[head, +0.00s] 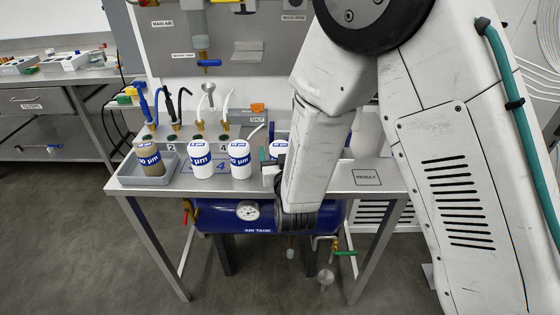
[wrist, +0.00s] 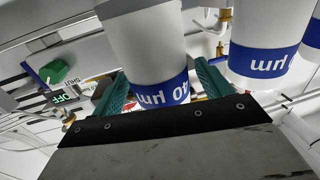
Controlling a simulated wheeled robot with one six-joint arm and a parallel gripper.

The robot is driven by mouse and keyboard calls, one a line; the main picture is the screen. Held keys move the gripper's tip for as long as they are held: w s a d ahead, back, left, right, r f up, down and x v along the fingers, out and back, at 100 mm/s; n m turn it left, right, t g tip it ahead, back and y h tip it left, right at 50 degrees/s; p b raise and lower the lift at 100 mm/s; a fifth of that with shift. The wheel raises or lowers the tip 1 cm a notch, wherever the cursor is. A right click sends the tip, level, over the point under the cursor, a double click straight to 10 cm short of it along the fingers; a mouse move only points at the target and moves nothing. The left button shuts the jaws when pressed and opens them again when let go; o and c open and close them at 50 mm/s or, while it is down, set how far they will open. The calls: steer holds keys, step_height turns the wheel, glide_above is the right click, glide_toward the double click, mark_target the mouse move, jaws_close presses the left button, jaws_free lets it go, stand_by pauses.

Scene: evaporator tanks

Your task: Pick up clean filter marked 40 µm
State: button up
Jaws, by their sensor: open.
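A white filter with a blue band marked 40 µm (wrist: 162,92) stands between my gripper's two green fingers in the wrist view. My gripper (wrist: 163,84) is open, one finger on each side of the filter; I cannot tell whether either touches it. In the head view my gripper (head: 268,164) is at the bench, mostly hidden by my arm. A white filter with a blue band (head: 279,148) shows beside it, partly covered, its number unreadable.
Two more white filters (head: 201,158) (head: 240,158) stand just left of my gripper. A brownish filter (head: 150,158) stands in a grey tray (head: 176,176). Hoses and fittings (head: 200,110) rise behind. A RESULT square (head: 367,177) at right is clear. A blue air tank (head: 225,216) hangs below.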

steer(key=shift+w+a, duration=0.2)
steer(key=shift+w, duration=0.65)
steer(key=c, duration=1.1)
steer(key=shift+r, duration=0.1)
steer(key=shift+c, duration=0.2)
